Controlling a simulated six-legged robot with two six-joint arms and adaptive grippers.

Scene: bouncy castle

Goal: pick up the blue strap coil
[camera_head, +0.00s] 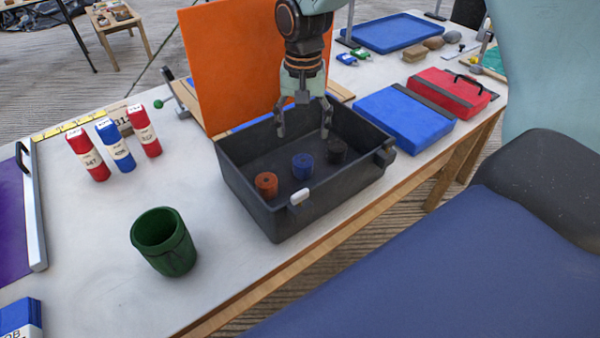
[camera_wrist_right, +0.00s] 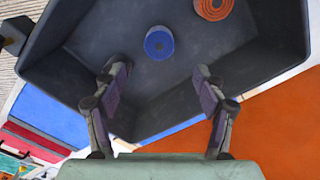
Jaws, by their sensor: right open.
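The blue strap coil (camera_head: 302,165) lies in the dark grey crate (camera_head: 285,222), between an orange coil (camera_head: 266,184) and a black coil (camera_head: 337,151). My right gripper (camera_head: 305,130) is open and empty above the crate's far part, pointing down, with the blue coil nearer the crate's front wall. In the right wrist view the blue coil (camera_wrist_right: 159,43) is beyond and between the open fingers (camera_wrist_right: 162,95), not touched. My left gripper is not in view.
An orange panel (camera_head: 225,60) stands upright behind the crate. A green cup (camera_head: 164,241) stands at the front left, with red and blue packs (camera_head: 115,145) behind it. A blue case (camera_head: 404,116) and a red case (camera_head: 450,92) lie to the right. The crate's walls surround the coils.

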